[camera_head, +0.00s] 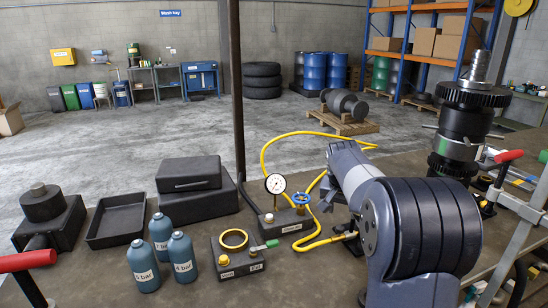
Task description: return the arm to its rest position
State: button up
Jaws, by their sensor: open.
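My arm (425,230) is folded in the right foreground, with its large dark ribbed joint nearest to me. Its grey forearm (350,170) reaches away over the bench toward the middle. My gripper (329,192) shows only in part, as dark pieces at the far end of the forearm, next to the yellow hose. It is open, and I see nothing held in it. The rest of the gripper is hidden by my own arm.
A pressure gauge (275,184) and yellow hose (320,242) stand left of my arm. A geared transmission shaft (465,125) rises close on its right. Blue bottles (181,257), a black tray (117,220) and dark cases (197,205) crowd the bench's left.

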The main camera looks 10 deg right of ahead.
aim_at(341, 228)
jog(key=p+x, duration=0.1)
jog(key=x, duration=0.7)
jog(key=shift+f, duration=0.1)
jog(key=shift+s+a+f, duration=0.1)
jog(key=shift+a+f, duration=0.1)
jog(key=shift+a, duration=0.4)
jog(key=shift+s+a+f, duration=0.1)
jog(key=shift+a+f, duration=0.1)
jog(key=shift+a, duration=0.4)
